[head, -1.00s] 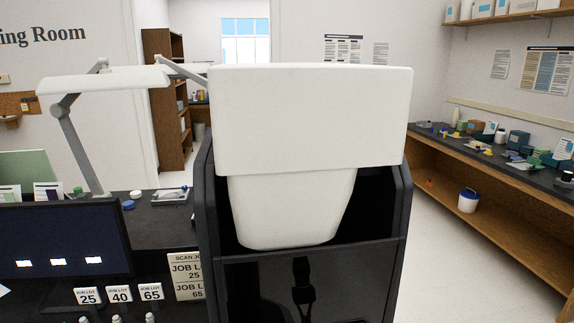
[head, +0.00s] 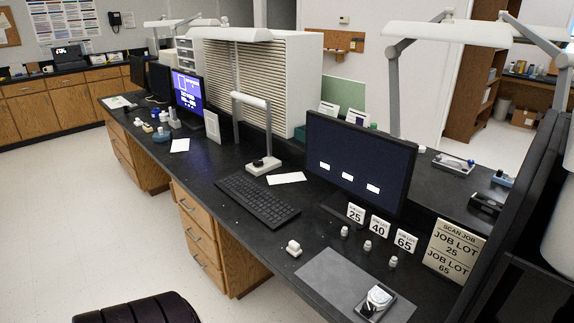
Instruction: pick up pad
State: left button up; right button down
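A flat grey mat (head: 335,283) lies on the black bench near its front right; I cannot tell for sure whether it is the pad. A small dark tray (head: 391,308) with a round white and dark item (head: 378,298) sits on the mat's right part. Job lot cards marked 25 (head: 355,213), 40 (head: 379,226) and 65 (head: 405,241) stand behind the mat, with small white-capped pieces in front of them. A scan job sign (head: 453,249) stands to their right. Neither of my grippers shows in the head view.
A monitor (head: 357,169), keyboard (head: 258,200) and desk lamp (head: 262,166) stand on the bench (head: 225,175). A dark-panelled unit (head: 520,240) rises at the right edge. A black chair (head: 135,309) is at the lower left. The floor at left is clear.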

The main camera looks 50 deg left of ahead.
aim_at(293, 249)
jog(key=u, duration=1.6)
jog(key=i+j, duration=0.2)
